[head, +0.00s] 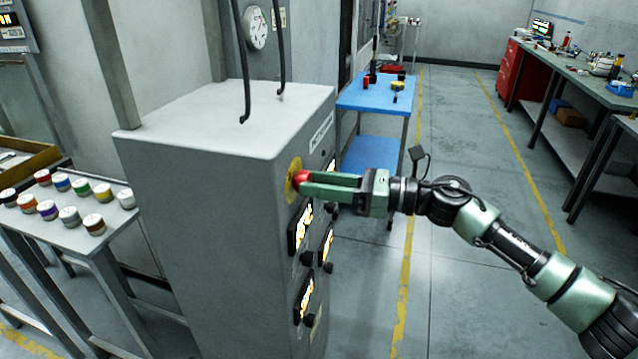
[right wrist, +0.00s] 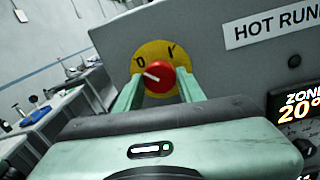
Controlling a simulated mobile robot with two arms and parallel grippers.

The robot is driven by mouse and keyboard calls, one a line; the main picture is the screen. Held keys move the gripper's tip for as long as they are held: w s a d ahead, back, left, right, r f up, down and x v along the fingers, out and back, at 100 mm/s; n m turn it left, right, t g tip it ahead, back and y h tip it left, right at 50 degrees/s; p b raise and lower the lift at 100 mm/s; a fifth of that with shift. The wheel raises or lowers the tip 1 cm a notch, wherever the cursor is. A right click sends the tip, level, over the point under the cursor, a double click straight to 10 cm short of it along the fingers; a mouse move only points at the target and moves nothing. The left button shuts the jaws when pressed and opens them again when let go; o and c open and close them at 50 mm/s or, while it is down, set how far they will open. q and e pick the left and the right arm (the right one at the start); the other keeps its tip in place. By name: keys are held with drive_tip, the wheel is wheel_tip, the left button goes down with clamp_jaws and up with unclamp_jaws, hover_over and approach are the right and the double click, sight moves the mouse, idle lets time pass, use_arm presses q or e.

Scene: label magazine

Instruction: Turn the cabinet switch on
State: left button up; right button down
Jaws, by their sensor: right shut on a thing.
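The grey cabinet (head: 195,190) stands left of centre in the head view. On its front is a red rotary switch (right wrist: 160,76) on a yellow round plate (right wrist: 179,50) marked 0 and I. The white line on the red knob points up-left, towards the 0. My right gripper (head: 302,182) reaches in from the right and is shut on the red switch, one green finger on each side of the knob. In the right wrist view the fingers (right wrist: 158,92) flank the knob. My left gripper is not in view.
Lit displays (head: 301,228) and black knobs sit below the switch on the cabinet front. A label starting "HOT RUN" (right wrist: 270,23) is beside it. A bench with several coloured tins (head: 60,215) stands left. A blue table (head: 377,97) stands behind.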

drive_tip(key=shift+s+m+t+p, duration=0.1)
drive_tip(key=shift+m+t+p, duration=0.25)
drive_tip(key=shift+m+p, duration=3.15)
drive_tip(key=shift+m+t+p, duration=0.35)
drive_tip(key=shift+m+p, duration=0.8)
drive_tip(key=shift+m, duration=4.65)
drive_tip(key=c, duration=0.9)
unclamp_jaws()
drive_tip(key=shift+o, duration=0.2)
